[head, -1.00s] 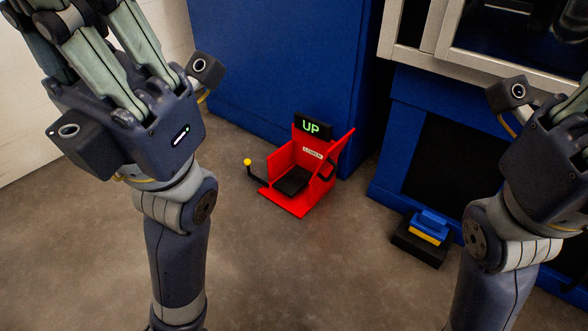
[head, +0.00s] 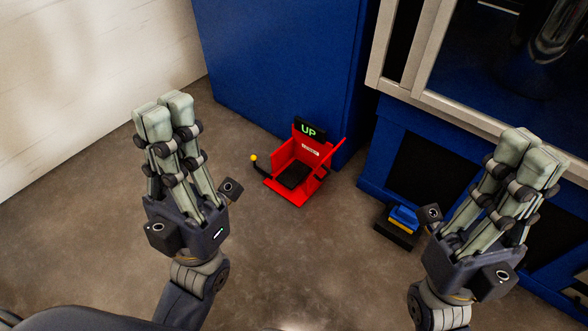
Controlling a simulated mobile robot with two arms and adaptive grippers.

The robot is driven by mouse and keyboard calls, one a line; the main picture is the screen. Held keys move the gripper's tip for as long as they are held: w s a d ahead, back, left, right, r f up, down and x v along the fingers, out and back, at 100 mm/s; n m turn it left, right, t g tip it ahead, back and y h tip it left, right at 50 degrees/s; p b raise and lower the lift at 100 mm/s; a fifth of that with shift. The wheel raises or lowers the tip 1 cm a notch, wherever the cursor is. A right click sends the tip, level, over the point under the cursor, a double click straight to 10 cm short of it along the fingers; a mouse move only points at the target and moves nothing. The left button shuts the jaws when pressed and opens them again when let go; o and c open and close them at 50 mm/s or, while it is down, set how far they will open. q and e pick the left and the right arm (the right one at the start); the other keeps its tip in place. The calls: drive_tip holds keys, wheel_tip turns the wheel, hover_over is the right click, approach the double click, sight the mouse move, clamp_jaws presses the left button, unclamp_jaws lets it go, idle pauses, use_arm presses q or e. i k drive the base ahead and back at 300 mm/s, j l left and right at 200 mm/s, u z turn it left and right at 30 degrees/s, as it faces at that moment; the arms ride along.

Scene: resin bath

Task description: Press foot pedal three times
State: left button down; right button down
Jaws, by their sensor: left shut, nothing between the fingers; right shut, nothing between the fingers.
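The foot pedal is a red open-sided housing (head: 283,191) with a black pedal plate (head: 294,175) inside, standing on the floor. A black display (head: 309,130) on its top reads "UP" in green. A small lever with a yellow knob (head: 253,158) sticks out at its left. My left gripper (head: 164,112) is shut and empty, raised left of the red housing and apart from it. My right gripper (head: 531,158) is shut and empty, at the right in front of the blue machine.
A blue and yellow block on a black base (head: 399,226) lies on the floor, partly behind my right gripper. A blue cabinet (head: 276,70) and a blue machine with a metal-framed window (head: 419,52) stand behind. A white wall (head: 80,85) is at left. Floor before the red housing is clear.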

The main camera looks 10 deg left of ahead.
sight(294, 174)
drive_tip(key=i+l+u, duration=0.4)
drive_tip(key=i, duration=0.3)
drive_tip(key=i+l+u, duration=0.4)
drive_tip(key=i, duration=0.25)
